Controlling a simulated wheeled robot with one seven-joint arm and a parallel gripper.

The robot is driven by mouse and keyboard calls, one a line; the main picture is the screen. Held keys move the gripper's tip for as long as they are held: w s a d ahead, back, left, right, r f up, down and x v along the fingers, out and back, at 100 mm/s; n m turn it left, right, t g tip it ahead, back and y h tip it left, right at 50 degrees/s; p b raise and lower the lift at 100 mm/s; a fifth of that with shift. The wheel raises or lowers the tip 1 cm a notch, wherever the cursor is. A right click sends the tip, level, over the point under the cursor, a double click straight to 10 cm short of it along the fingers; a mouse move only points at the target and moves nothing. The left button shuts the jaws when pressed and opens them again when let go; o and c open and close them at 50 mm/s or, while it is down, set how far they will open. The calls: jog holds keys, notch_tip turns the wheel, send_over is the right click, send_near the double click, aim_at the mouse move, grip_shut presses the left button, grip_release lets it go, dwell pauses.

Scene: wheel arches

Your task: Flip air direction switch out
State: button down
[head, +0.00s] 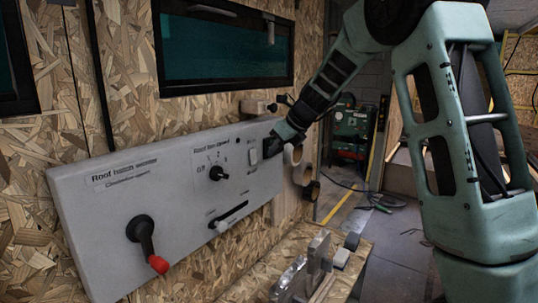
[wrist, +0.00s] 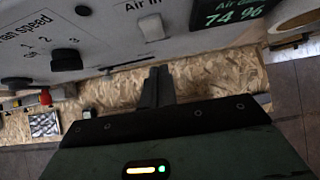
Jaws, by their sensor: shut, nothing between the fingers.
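The air direction switch is a small pale rocker (wrist: 152,27) under the label "Air In" in the wrist view. In the head view the white switch (head: 253,156) is near the right end of the grey panel (head: 180,200). My gripper (head: 272,146) is just to the right of it, close to the panel face. In the wrist view my gripper's dark fingers (wrist: 157,82) are together and empty, below the switch in the picture. A gap shows between fingertips and switch there; whether they touch the panel is unclear.
The panel also carries a fan speed knob (head: 217,173), a slider (head: 230,215) and a red-ended crank (head: 157,263). A lit display reading 74 % (wrist: 232,10) is beside the switch. Tape rolls (head: 302,174) hang right of the panel. Items stand on a ledge (head: 340,252) below.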

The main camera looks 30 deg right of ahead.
jog(key=b+v, duration=0.1)
jog(key=v, duration=0.6)
jog(key=shift+s+d+r+b, duration=0.15)
jog(key=shift+s+r+b, duration=0.05)
jog(key=shift+r+b, duration=0.2)
